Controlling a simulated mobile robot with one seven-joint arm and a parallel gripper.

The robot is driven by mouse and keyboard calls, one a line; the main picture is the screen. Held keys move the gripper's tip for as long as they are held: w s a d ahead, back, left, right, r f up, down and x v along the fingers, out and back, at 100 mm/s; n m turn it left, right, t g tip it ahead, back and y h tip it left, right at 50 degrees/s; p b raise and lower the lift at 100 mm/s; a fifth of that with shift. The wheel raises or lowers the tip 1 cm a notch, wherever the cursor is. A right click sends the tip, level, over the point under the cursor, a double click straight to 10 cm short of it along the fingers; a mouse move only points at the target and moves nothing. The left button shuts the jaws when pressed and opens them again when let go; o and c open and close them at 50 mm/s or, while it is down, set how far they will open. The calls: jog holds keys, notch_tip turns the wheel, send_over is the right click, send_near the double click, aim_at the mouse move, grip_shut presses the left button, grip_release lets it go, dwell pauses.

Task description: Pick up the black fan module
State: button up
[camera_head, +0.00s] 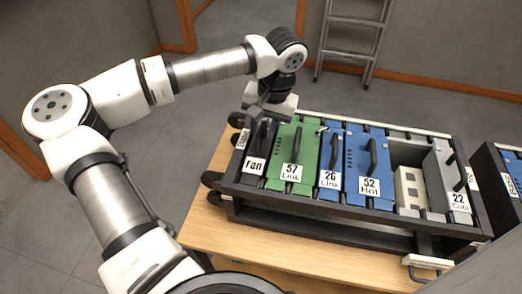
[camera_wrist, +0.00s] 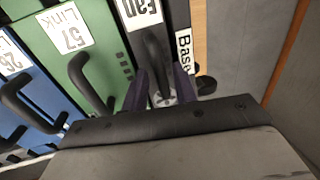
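The black fan module (camera_head: 254,165), with a white "Fan" label, stands in the rack near its left end. Its label also shows at the top of the wrist view (camera_wrist: 140,12). Its dark upright handle (camera_wrist: 156,62) points toward the wrist camera. My gripper (camera_wrist: 160,88) is at the module's far end, with one dark finger on each side of the handle. The fingers are apart, and gaps show beside the handle. In the head view my gripper (camera_head: 262,108) is partly hidden by the wrist and is low over the module.
A green module (camera_head: 285,155) labelled "57 Link" stands right beside the fan module, its handle close to my finger. Blue modules and a grey one follow to the right. The rack (camera_head: 340,211) sits on a wooden table (camera_head: 215,238). A "Base" label (camera_wrist: 184,52) marks the rack's end.

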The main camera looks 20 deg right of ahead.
grip_shut()
jog(key=shift+r, duration=0.1)
dwell(1.1)
